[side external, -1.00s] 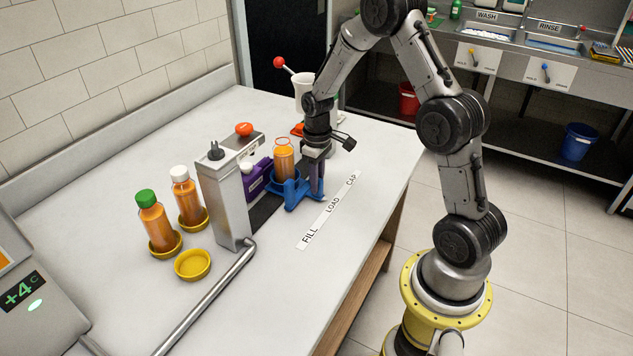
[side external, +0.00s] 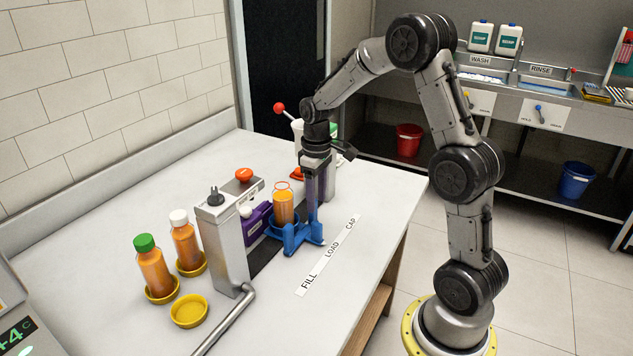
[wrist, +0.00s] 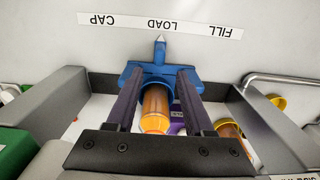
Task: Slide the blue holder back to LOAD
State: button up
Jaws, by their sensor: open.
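The blue holder (side external: 296,240) stands on the table beside the label strip (side external: 305,284). In the wrist view, the holder's (wrist: 176,72) pale pointer tip (wrist: 160,47) lines up with the word LOAD. An orange bottle (side external: 283,207), apparently uncapped, stands upright in the holder; it also shows in the wrist view (wrist: 155,105). My gripper (side external: 314,220) is above the front part of the holder. In the wrist view, its two dark fingers (wrist: 160,74) are apart, one on either side of the holder's middle. I cannot tell whether they touch it.
A grey machine (side external: 224,240) with an orange knob stands left of the holder, and a purple block (side external: 258,219) is behind it. Two filled bottles (side external: 155,270) (side external: 187,243) and an empty yellow dish (side external: 189,311) are further left. The table right of the strip is clear.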

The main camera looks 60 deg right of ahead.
jog(key=shift+r, duration=2.35)
jog(key=s+a+r+n+t, duration=0.1)
jog(key=s+a+r+t, duration=0.15)
jog(key=a+r, duration=0.35)
jog(key=s+a+r+n+t, duration=0.1)
jog(key=s+a+r, duration=0.3)
jog(key=a+r, duration=0.15)
jog(key=s+a+f+m+t, duration=0.1)
jog(key=s+a, duration=0.1)
jog(key=s, duration=0.5)
jog(key=s+a+f+m+t, duration=0.1)
jog(key=s+a, duration=0.1)
jog(key=s, duration=0.5)
jog(key=shift+a+f, duration=0.25)
jog(key=shift+f, duration=0.15)
